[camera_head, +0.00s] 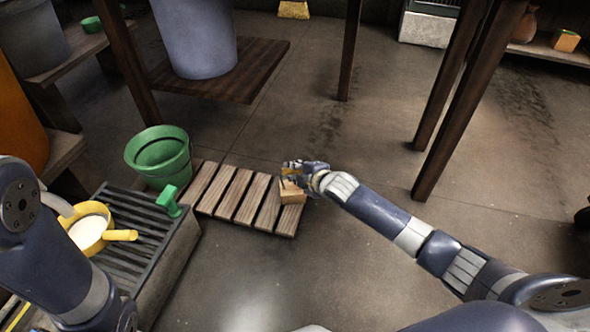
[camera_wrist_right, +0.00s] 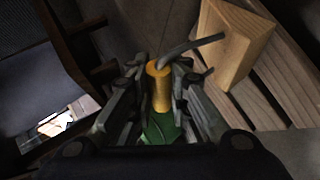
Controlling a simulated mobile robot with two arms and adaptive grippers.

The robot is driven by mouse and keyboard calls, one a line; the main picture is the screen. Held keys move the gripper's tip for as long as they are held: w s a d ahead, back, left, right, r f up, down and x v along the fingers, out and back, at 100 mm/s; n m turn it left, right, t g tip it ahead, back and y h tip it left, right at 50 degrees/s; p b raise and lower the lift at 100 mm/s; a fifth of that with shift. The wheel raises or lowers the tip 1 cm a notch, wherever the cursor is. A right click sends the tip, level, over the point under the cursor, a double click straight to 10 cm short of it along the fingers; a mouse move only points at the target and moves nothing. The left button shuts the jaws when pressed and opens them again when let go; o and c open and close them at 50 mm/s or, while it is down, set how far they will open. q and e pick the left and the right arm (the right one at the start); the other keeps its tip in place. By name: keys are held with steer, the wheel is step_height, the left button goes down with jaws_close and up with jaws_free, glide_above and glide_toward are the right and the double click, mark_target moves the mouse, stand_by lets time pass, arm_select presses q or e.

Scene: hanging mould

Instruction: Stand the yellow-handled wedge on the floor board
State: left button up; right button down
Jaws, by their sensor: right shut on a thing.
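The wooden wedge (camera_head: 291,192) is at the right end of the slatted floor board (camera_head: 237,196) in the head view. In the right wrist view the wedge (camera_wrist_right: 237,45) is a pale wooden block joined by a bent grey rod to its yellow handle (camera_wrist_right: 160,88). My right gripper (camera_head: 303,170) is shut on the yellow handle, with a finger on each side of it. The wedge overlaps the board's slats (camera_wrist_right: 285,85) in the wrist view; I cannot tell whether it touches them. My left gripper is out of view; only my left arm shows.
A green bucket (camera_head: 158,156) stands at the board's left end. A dark grate (camera_head: 135,235) at lower left bears a yellow pan (camera_head: 88,229) and a green-handled thing (camera_head: 169,200). Dark table legs (camera_head: 350,50) rise behind. Floor right of the board is clear.

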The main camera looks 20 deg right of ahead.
steer(key=shift+f, duration=0.1)
steer(key=c, duration=1.4)
jaws_free()
steer(key=shift+c, duration=0.2)
steer(key=v, duration=1.2)
